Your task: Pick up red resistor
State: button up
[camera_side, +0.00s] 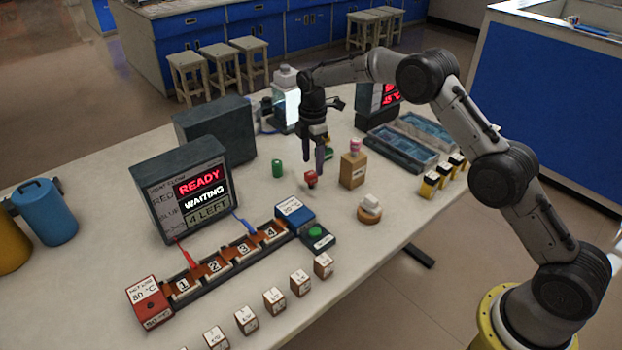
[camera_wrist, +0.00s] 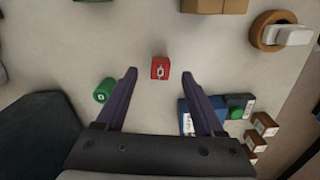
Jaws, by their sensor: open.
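The red resistor is a small red block (camera_side: 311,179) standing on the white table in the side view, close to my gripper's fingertips. In the wrist view the red block (camera_wrist: 160,68), with a white symbol on its face, lies just beyond the fingertips, roughly midway between them. My gripper (camera_side: 318,164) points down near the block in the side view. In the wrist view my gripper (camera_wrist: 160,74) has its fingers wide apart with nothing between them.
A green cylinder (camera_side: 277,168) stands left of the red block, and a wooden block (camera_side: 353,169) stands to its right. The numbered strip (camera_side: 228,262) with red and blue end blocks lies in front. Several white-faced cubes (camera_side: 274,299) line the near edge.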

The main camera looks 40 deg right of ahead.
aim_at(311, 173)
jog(key=shift+a+f, duration=0.15)
jog(key=shift+f, duration=1.3)
jog(key=shift+a+f, duration=0.1)
jog(key=shift+f, duration=1.3)
grip_shut()
